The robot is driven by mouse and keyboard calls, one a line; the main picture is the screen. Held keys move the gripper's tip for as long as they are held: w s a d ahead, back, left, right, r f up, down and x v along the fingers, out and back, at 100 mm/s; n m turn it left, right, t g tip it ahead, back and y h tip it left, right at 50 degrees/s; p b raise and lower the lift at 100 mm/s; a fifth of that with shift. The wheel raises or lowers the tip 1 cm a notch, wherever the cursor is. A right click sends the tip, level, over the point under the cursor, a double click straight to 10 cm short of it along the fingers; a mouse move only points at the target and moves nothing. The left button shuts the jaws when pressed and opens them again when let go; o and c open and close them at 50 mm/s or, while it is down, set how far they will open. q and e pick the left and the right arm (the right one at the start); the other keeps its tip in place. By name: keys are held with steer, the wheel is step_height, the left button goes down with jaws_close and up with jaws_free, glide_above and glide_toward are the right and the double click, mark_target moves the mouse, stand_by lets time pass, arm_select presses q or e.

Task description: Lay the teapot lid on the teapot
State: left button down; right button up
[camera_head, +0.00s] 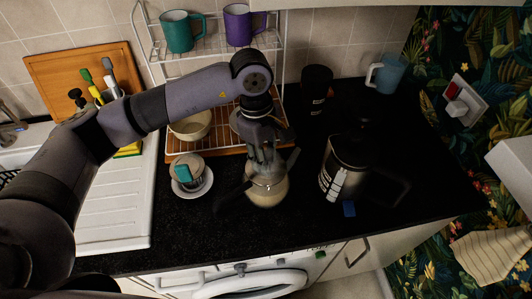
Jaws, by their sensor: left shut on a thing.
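The teapot (266,192) stands on the black counter in the middle of the view. It has a pale, rounded body and dark parts at its sides. My left gripper (266,158) reaches down from above, directly over the teapot's top. It is shut on the teapot lid, which is mostly hidden by the fingers and hard to make out. The fingers are at the height of the teapot's rim or just above it. I cannot tell whether the lid touches the rim. My right gripper is not in view.
A metal kettle (340,165) stands close on the right. A cup on a saucer (204,189) is on the left. Behind are a bowl (190,127), a dark canister (316,88) and a rack (212,48) with two mugs. The front counter (290,235) is clear.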

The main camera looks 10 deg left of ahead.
arm_select(q)
steer(key=shift+f+b, duration=0.25)
steer(key=shift+b, duration=0.1)
steer(key=c, duration=1.3)
jaws_free()
steer(key=shift+r, duration=0.15)
steer(key=shift+r+p, duration=0.2)
steer(key=shift+p, duration=0.3)
steer(key=r+b, duration=0.1)
steer(key=r, duration=0.2)
steer(key=a+r+b, duration=0.1)
steer(key=r+b, duration=0.1)
steer(key=r, duration=0.2)
steer(key=r+b, duration=0.1)
steer(key=r, duration=0.2)
steer(key=shift+w+a+r+b, duration=0.2)
steer(key=shift+w+r+b, duration=0.05)
steer(key=shift+w+b, duration=0.15)
steer(key=shift+r, duration=0.6)
